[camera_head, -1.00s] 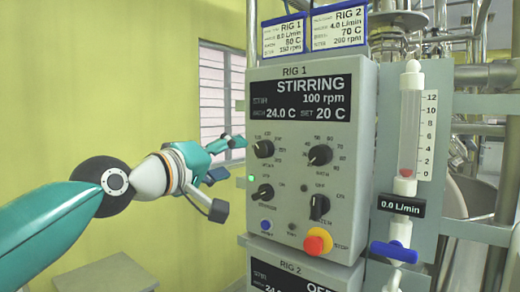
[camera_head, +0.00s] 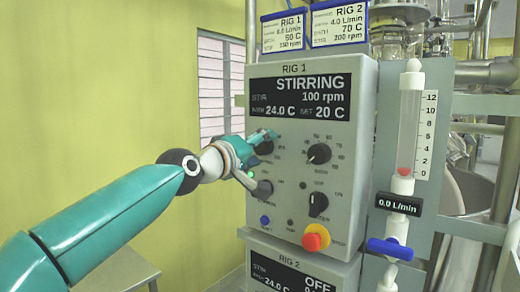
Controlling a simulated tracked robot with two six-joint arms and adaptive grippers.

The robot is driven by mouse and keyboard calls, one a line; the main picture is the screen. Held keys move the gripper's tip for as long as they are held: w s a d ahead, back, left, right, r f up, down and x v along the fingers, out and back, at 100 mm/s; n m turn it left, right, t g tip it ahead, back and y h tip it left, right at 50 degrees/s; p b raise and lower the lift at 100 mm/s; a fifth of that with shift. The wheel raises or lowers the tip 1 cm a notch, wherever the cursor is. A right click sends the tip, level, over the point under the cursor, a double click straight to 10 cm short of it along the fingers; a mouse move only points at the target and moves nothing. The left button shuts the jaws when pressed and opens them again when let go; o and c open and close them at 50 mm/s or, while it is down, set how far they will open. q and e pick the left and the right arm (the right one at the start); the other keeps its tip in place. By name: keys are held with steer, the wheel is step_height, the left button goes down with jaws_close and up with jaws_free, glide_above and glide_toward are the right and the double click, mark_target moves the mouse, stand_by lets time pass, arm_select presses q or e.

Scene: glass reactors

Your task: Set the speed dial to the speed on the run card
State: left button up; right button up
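The Rig 1 control box (camera_head: 362,190) has a display (camera_head: 300,97) reading STIRRING, 100 rpm, 24.0 C, set 20 C. The Rig 1 run card (camera_head: 284,34) above it seems to read 50 C and 150 rpm, in small print. The upper left dial (camera_head: 265,148), which looks like the speed dial, is a black knob partly covered by my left gripper (camera_head: 262,158). That gripper is open, its upper finger across the dial's top and its lower finger near the lower left knob (camera_head: 263,189). Contact cannot be told. My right gripper is not in view.
Another dial (camera_head: 319,153) and a black knob (camera_head: 318,204) sit to the right. A red and yellow stop button (camera_head: 316,238) is below. A flow tube (camera_head: 410,125) with a blue valve (camera_head: 390,249) stands right. The Rig 2 box (camera_head: 300,272) is underneath.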

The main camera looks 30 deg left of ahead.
arm_select(q)
steer(key=c, duration=1.1)
steer(key=shift+o, duration=0.2)
steer(key=shift+f+m+b, duration=0.15)
steer(key=shift+m+b, duration=0.25)
steer(key=shift+b, duration=0.05)
steer(key=m+b, duration=0.3)
steer(key=shift+f+m, duration=0.2)
steer(key=shift+m, duration=0.1)
steer(key=shift+w+m+b, duration=0.1)
steer(key=shift+m+b, duration=0.65)
steer(key=shift+m, duration=0.45)
steer(key=shift+m+t+b, duration=0.3)
steer(key=shift+m+b, duration=0.15)
steer(key=shift+m, duration=0.55)
